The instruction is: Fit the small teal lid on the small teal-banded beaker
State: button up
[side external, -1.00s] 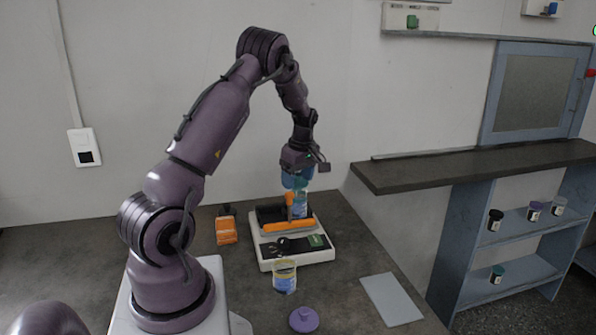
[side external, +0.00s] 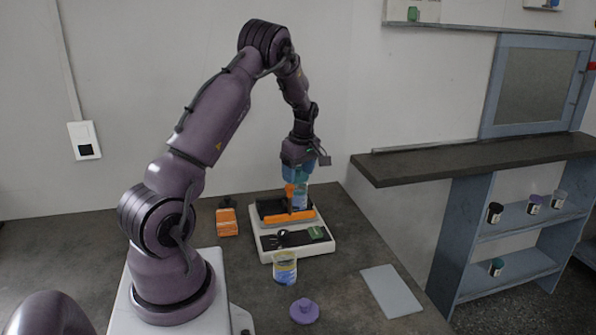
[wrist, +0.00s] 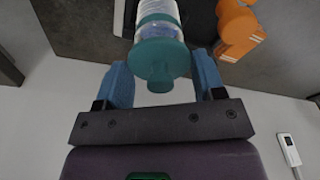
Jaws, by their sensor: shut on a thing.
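The small teal lid (wrist: 158,58) is a round disc with a knob, between the fingers of my gripper (wrist: 164,82) in the wrist view. My gripper (side external: 298,181) is shut on it. The small teal-banded beaker (wrist: 160,10), clear with a pale label, is in line with the lid, at its far side. The lid covers the beaker's mouth end in this view; I cannot tell whether it is seated. In the side view the beaker (side external: 301,199) stands upright directly below my fingers, partly hidden by them and an orange part.
The beaker is at the back of a white shaker (side external: 290,251) with an orange bar (side external: 289,217). An orange object (side external: 227,222) stands left. Shelves at right hold jars.

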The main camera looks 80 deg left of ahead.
jog(key=shift+f, duration=0.9)
dwell(3.2)
jog(key=o, duration=1)
jog(key=shift+c, duration=0.2)
jog(key=shift+r, duration=3)
